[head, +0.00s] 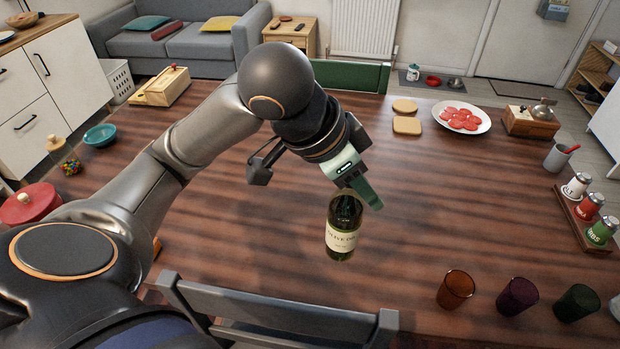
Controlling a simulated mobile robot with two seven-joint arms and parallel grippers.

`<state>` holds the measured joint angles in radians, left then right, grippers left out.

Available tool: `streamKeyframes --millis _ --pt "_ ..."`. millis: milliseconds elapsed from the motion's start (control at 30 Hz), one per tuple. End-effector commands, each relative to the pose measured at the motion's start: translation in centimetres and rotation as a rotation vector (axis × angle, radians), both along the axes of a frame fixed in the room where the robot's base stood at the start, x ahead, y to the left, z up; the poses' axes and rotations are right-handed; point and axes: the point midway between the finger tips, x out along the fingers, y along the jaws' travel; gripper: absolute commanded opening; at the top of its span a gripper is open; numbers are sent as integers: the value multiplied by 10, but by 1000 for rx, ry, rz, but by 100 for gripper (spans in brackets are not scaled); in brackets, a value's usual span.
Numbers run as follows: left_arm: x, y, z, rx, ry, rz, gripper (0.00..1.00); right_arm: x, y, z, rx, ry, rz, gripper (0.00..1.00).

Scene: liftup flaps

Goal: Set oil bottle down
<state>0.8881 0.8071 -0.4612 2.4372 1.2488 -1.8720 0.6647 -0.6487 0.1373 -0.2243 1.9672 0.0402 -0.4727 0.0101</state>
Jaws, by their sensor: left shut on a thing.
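The oil bottle (341,240) is dark green glass with a pale label, upright near the middle of the wooden table (240,215). My left gripper (349,192) is above it and shut on its top, with its fingers covering the neck. I cannot tell for sure whether the bottle's base touches the table or hangs just above it. My right gripper is not in view.
Three coloured cups (516,296) stand at the front right. Spice shakers (588,208) stand on a rack at the right edge. A plate of red slices (461,117) and bread slices (406,125) lie at the back. A chair back (275,312) is in front. The table around the bottle is clear.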

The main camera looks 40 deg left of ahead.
Motion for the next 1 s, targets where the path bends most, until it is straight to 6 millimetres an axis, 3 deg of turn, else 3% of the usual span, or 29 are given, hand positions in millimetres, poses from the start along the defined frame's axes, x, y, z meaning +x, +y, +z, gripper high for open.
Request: streamKeyframes --millis 200,367,500,867,1000 --pt "13 49 -29 2 4 12 0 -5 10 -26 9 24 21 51" --pt "23 85 -46 2 3 9 0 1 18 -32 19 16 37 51" --pt "28 103 -72 -1 3 5 0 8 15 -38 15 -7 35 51" --pt "35 126 -96 1 -2 2 0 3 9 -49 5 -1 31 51" --pt "35 127 -117 -1 0 -1 0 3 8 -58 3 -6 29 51"
